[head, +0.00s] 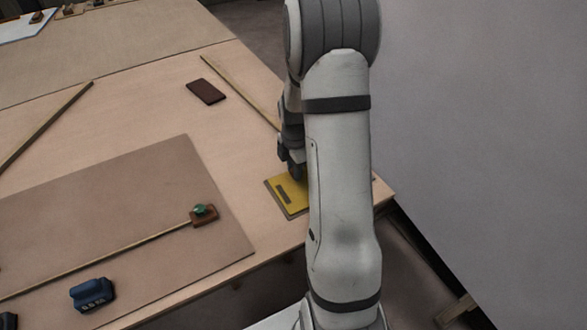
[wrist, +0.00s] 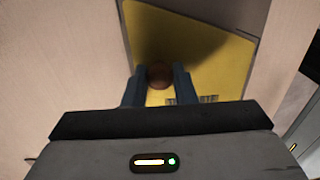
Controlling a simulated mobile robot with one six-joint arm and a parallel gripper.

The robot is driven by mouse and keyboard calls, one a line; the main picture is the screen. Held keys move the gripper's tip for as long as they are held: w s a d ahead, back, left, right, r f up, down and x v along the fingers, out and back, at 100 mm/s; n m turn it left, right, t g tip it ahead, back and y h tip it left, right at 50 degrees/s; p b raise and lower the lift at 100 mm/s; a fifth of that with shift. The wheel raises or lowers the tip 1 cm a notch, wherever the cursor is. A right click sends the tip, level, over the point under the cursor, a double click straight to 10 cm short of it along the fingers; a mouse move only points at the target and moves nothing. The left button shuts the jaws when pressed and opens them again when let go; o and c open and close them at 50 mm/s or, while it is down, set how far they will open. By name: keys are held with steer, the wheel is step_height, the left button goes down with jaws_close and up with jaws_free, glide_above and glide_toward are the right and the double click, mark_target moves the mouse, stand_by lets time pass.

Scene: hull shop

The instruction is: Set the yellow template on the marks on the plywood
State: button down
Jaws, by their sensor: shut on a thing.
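The yellow template (head: 292,200) is at the right end of the bench top, near the front edge, partly hidden behind my arm. In the wrist view the yellow template (wrist: 205,50) fills the upper middle, with a round brown knob (wrist: 159,76) on it. My gripper (head: 292,172) is over the template, its two fingers shut on the knob. The template looks flat; I cannot tell whether it touches the wood below. A thin dark line runs along its edges; I cannot tell whether this is a mark or its rim.
A brown sheet (head: 110,205) lies left of the template. On it are a long thin strip (head: 120,249), a brown block with a green top (head: 203,214) and a blue block (head: 92,294). A dark brown piece (head: 206,91) lies further back. Bare wood surrounds that piece.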

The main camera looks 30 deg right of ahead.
steer(key=c, duration=1.2)
jaws_free()
steer(key=shift+r, duration=0.1)
step_height(320, 180, up, 11)
steer(key=s+a+r+m, duration=0.2)
steer(key=s+a+m, duration=0.3)
steer(key=s+m, duration=0.1)
steer(key=s+a+r+m+t, duration=0.1)
steer(key=s+a+r+m, duration=0.2)
steer(key=s+m, duration=0.3)
steer(key=s+a+r+m+t, duration=0.1)
steer(key=s+a+r+m, duration=0.2)
steer(key=s+a+m, duration=0.3)
steer(key=shift+s+a+p, duration=0.3)
steer(key=shift+s+a, duration=0.05)
steer(key=shift+s, duration=0.25)
steer(key=shift+r, duration=0.1)
